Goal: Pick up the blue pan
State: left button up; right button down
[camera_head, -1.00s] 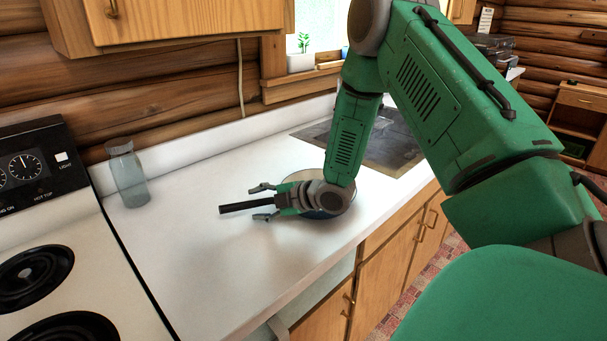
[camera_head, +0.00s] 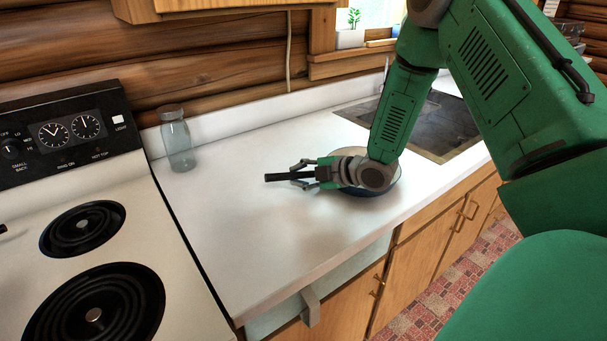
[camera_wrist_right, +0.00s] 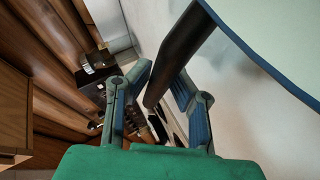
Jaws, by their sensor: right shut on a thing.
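The blue pan (camera_head: 377,187) sits on or just above the white counter, mostly hidden behind my right gripper and forearm. I cannot tell whether it touches the counter. Its black handle (camera_head: 281,176) points left, between the fingers of my right gripper (camera_head: 303,175). In the right wrist view the dark handle (camera_wrist_right: 178,52) runs between the two fingertips (camera_wrist_right: 160,88), and the pan's blue rim (camera_wrist_right: 262,62) shows at upper right. The right gripper is shut on the handle. My left gripper is not in view.
A stove (camera_head: 120,225) with black coil burners stands at left. A glass jar (camera_head: 177,140) stands at the back of the counter (camera_head: 240,200). A sink (camera_head: 425,125) lies behind my right arm. The counter left of the handle is clear.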

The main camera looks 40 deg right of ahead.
jog(key=shift+r+p, duration=0.4)
jog(key=shift+r, duration=4.4)
jog(key=shift+a, duration=0.1)
